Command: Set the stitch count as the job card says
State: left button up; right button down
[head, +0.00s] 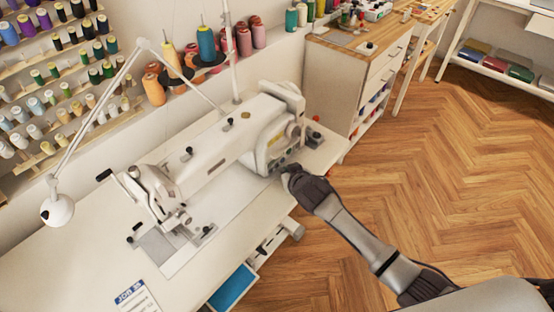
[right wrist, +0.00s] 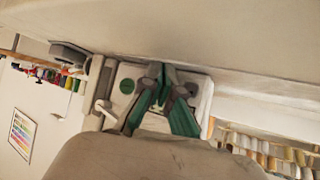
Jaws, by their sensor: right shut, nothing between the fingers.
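A white sewing machine (head: 215,165) stands on the white table (head: 70,260). The job card (head: 135,297) lies at the table's front left; its blue heading shows, but its lines are too small to read. My right gripper (head: 287,172) is shut and empty, its tips close to the small controls at the lower right end of the machine. In the right wrist view, my right gripper (right wrist: 160,76) points at a pale panel with a round green button (right wrist: 127,86) left of the fingers. I cannot tell whether the tips touch it. My left gripper is out of view.
A white lamp (head: 57,210) on a thin arm stands at the left. Thread spools (head: 206,45) stand behind the machine, with racks of spools on the wall. An open drawer with a blue inside (head: 232,288) sits below the table's front edge. The wooden floor (head: 450,170) at right is clear.

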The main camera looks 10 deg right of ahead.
dwell(0.4)
jog(key=shift+w+a, duration=0.3)
jog(key=shift+w, duration=0.1)
jog(key=shift+w, duration=0.1)
dwell(0.4)
jog(key=shift+s+d+p, duration=0.3)
jog(key=shift+s+p, duration=0.2)
jog(key=shift+p, duration=0.1)
